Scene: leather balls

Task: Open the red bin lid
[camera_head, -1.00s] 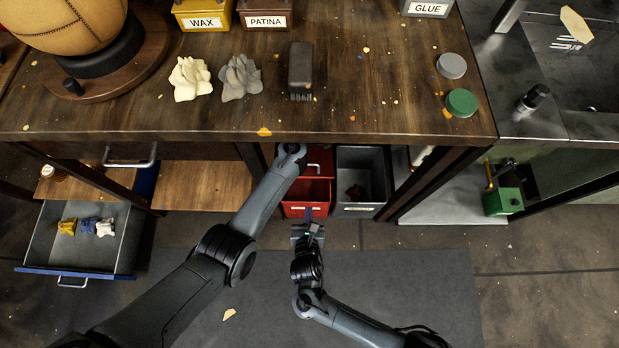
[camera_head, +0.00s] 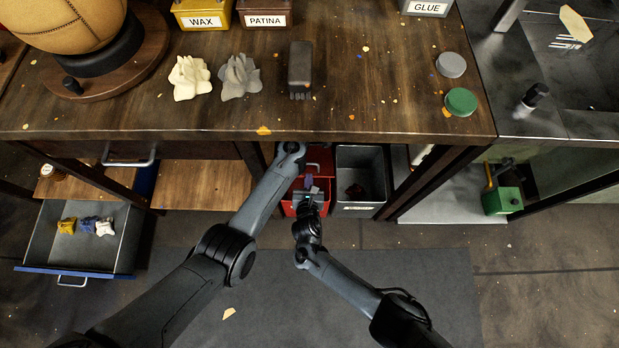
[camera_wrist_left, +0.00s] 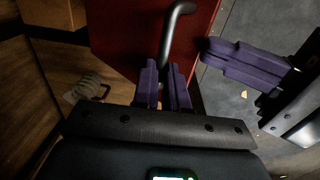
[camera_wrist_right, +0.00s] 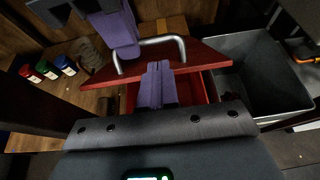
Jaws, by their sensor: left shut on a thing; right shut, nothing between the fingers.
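The red bin (camera_head: 288,206) stands under the workbench. In the right wrist view its red lid (camera_wrist_right: 201,57) is raised and tilted, with the bin's open inside (camera_wrist_right: 194,92) showing below it. A silver handle (camera_wrist_right: 177,42) is on the lid. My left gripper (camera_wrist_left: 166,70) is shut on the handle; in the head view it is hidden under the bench. My right gripper (camera_head: 309,182) is shut and empty at the bin's front opening, close to the lid's edge. Its purple fingers (camera_wrist_right: 157,68) point toward the lid.
A grey open bin (camera_head: 347,160) with a dark reddish item stands right beside the red bin. An open drawer (camera_head: 63,249) with small figures is at the left. The workbench (camera_head: 370,105) overhangs the bins. A green box (camera_head: 503,200) stands far right.

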